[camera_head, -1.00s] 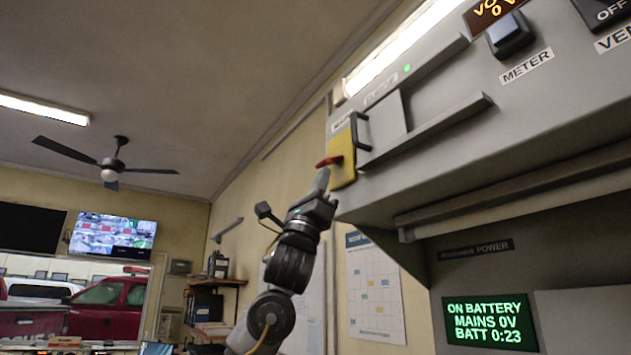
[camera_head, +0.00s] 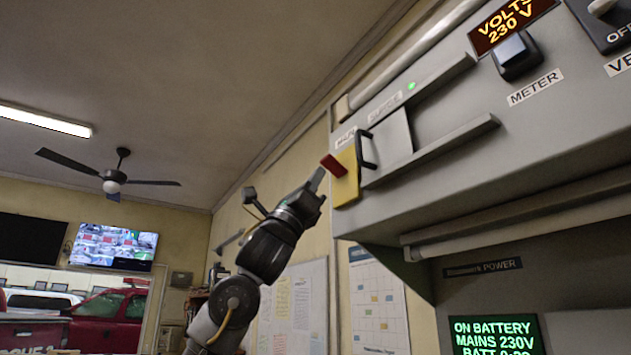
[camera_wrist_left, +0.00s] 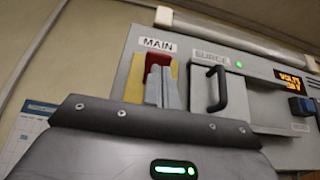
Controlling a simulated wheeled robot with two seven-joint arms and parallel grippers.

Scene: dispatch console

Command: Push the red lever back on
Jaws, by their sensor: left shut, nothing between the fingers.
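The red lever (camera_head: 334,166) sits on a yellow plate (camera_head: 347,187) at the left end of the grey console, tilted upward. In the left wrist view the red lever (camera_wrist_left: 158,62) stands below the MAIN label (camera_wrist_left: 158,45), partly hidden behind my fingers. My left gripper (camera_head: 317,179) is shut and empty, its tip just below and left of the lever. Its shut fingers (camera_wrist_left: 163,88) overlap the lever in the wrist view; I cannot tell whether they touch. The volts display (camera_head: 510,20) reads 230 V. My right gripper is not in view.
A black handle (camera_head: 368,150) on the panel is close to the lever's right. A rail (camera_head: 430,150) juts out farther right. The lower screen (camera_head: 496,335) reads ON BATTERY, MAINS 230V. A wall calendar (camera_head: 378,300) hangs below; open air lies left of the arm.

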